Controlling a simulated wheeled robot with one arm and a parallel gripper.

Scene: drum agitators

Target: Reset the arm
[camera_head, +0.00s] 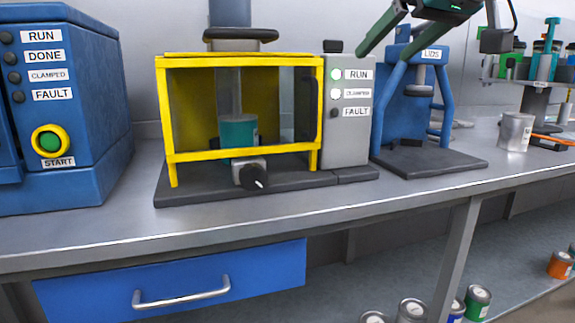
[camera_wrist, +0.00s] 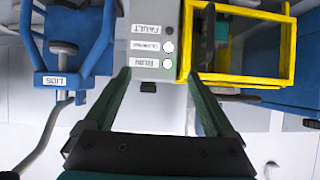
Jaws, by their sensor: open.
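My gripper (camera_wrist: 159,76) is open, with its two green fingers apart and nothing between them in the wrist view. In the head view, its green fingers show at the top, in front of the upper part of the blue LIDS stand and near the grey control panel (camera_head: 347,140). The panel belongs to a yellow-framed station (camera_head: 317,110). Its RUN lamp glows green, its CLAMPED lamp is white and its FAULT lamp is dark. A teal can (camera_head: 239,132) stands inside behind the guard. In the wrist view the panel (camera_wrist: 152,65) appears upside down beyond the fingers.
A blue machine (camera_head: 90,110) with a green START button stands at left. The blue LIDS stand (camera_head: 430,160) is right of the yellow station. A grey can (camera_head: 515,132) and a rack of small containers (camera_head: 540,68) are farther right. The bench's front strip (camera_head: 250,220) is clear.

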